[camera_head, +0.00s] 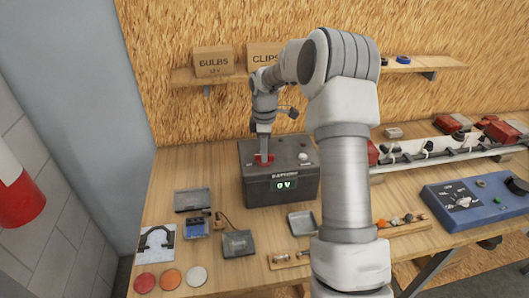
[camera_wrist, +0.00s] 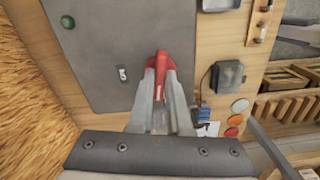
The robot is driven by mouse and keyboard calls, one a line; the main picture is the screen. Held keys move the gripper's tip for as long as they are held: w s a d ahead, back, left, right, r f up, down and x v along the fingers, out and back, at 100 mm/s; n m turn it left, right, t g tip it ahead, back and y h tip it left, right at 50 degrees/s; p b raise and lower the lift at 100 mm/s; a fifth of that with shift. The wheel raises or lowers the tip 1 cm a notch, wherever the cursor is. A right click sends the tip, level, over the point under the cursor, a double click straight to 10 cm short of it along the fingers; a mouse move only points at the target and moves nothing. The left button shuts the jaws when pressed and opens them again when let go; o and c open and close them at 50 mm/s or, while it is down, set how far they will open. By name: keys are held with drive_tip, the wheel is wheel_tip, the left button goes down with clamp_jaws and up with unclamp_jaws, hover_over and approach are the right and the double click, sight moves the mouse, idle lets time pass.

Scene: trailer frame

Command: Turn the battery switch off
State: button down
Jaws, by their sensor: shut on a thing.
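The battery box (camera_head: 279,172) is dark grey and stands on the wooden bench, with BATTERY lettering and a green display reading 0 V on its front. The red battery switch (camera_head: 263,160) is on its top, at the left. My gripper (camera_head: 264,152) comes down onto the switch from above. In the wrist view the red switch handle (camera_wrist: 163,67) lies between the fingertips of my gripper (camera_wrist: 160,85), which is shut on it. The base of the switch is partly hidden by the fingers. A small slot with a white mark (camera_wrist: 123,74) shows on the grey top beside the switch.
Small trays and boxes (camera_head: 237,243) lie in front of the battery box. Red, orange and white discs (camera_head: 171,279) are at the bench's front left. A blue tester (camera_head: 473,201) and a long light bar (camera_head: 440,148) are at the right. A shelf (camera_head: 405,65) hangs behind.

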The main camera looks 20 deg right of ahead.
drive_tip(key=shift+r+n+p, duration=0.1)
drive_tip(key=shift+n+p, duration=0.3)
drive_tip(key=shift+n, duration=1.1)
drive_tip(key=c, duration=0.8)
unclamp_jaws()
drive_tip(key=shift+o, duration=0.2)
drive_tip(key=shift+r+p, duration=2.35)
drive_tip(key=shift+r, duration=0.55)
drive_tip(key=shift+r, duration=0.1)
